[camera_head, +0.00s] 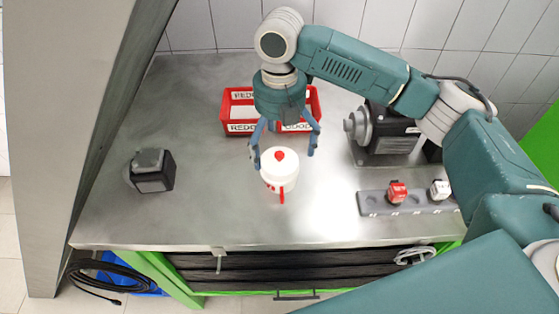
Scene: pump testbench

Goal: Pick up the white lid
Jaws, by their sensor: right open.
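The white lid (279,161) has a red knob and sits on top of a white mug-like cup (279,186) with a red handle, in the middle of the metal table. My right gripper (284,153) points down over the lid with its blue fingers spread apart. The left finger comes down beside the cup's left rim; the right finger is right of and above the lid. Whether either finger touches the lid or cup I cannot tell. My left gripper is not in view.
A red divided bin (229,104) stands behind the cup. A dark pump motor (387,135) is at right. A grey strip (376,204) with red and white plugs lies at front right. A small black-grey block (151,172) sits at left. Bare metal table (200,215) surrounds the cup.

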